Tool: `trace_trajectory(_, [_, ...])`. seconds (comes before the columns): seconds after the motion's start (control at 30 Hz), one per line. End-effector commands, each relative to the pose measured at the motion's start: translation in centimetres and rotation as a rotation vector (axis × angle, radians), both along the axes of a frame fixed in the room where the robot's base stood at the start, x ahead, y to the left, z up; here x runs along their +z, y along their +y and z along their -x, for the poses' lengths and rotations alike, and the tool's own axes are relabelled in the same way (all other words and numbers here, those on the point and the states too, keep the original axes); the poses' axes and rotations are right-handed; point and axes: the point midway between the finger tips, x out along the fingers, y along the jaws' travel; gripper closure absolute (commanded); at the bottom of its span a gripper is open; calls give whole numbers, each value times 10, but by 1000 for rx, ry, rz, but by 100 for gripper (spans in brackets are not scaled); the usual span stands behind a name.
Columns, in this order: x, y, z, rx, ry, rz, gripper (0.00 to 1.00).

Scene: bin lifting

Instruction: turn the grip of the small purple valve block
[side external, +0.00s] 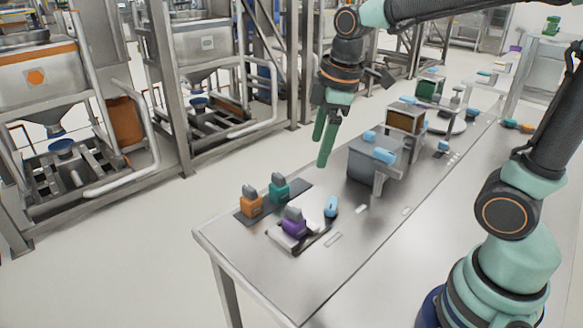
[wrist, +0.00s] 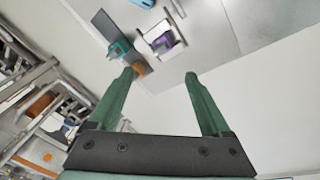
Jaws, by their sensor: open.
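The small purple valve block (side external: 294,227) with a grey grip (side external: 293,213) on top sits on a white plate (side external: 280,238) near the table's front left end. In the wrist view the purple block (wrist: 165,42) shows beyond my fingertips. An orange block (side external: 250,205) and a teal block (side external: 279,190), each with a grey grip, stand on a dark strip (side external: 300,188) just behind it. My gripper (side external: 323,150) is open and empty, in the air above and behind the blocks; its two green fingers also show in the wrist view (wrist: 160,75).
A blue-capped item (side external: 331,207) lies right of the purple block. A grey box (side external: 365,162) with blue handles and a brown-sided container (side external: 405,120) stand farther along the metal table (side external: 300,275). The table's front left corner is bare.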

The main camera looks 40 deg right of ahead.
Motion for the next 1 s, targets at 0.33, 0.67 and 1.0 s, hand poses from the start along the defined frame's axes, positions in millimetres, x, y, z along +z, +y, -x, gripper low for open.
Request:
trace_trajectory(0.33, [-41,14,-47,608,186,84,18])
trace_trajectory(0.67, [-63,16,-54,723,216,89,18])
trace_trajectory(1.0, [-126,16,-52,721,218,88,18])
